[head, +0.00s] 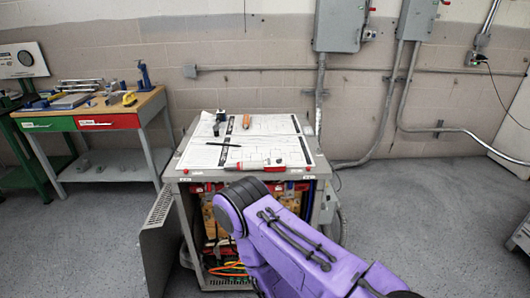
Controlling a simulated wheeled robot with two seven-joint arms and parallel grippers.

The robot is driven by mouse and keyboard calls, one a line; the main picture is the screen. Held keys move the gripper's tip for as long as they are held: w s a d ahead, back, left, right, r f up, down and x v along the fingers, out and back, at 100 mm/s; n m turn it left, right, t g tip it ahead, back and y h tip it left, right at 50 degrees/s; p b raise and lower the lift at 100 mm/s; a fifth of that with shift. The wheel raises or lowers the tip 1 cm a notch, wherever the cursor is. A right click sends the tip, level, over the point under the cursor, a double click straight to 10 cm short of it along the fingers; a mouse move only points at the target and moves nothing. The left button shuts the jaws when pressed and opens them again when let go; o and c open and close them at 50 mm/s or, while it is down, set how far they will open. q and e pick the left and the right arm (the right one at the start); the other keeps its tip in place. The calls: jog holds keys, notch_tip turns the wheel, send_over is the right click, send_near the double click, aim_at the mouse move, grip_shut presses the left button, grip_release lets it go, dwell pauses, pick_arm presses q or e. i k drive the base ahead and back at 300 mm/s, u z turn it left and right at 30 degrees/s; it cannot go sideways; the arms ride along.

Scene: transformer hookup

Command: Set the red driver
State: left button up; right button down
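A grey-white tool with red parts (268,164), which looks like the red driver, lies near the front edge of the cabinet's white printed top (200,156). Its long axis runs roughly left to right. My purple arm comes in from the lower right, and its dark rounded joint is just below the tool in the picture. No gripper fingers show on that arm, and my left arm is out of the picture. Nothing is seen holding the tool.
An orange-handled tool (246,121), a dark tool (219,120) and a thin black rod (225,144) lie on the top. The cabinet's front is open, showing wiring (230,267). A workbench (90,110) with tools stands left.

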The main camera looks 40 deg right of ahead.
aim_at(259, 165)
jog(key=i, duration=0.7)
jog(key=z, duration=1)
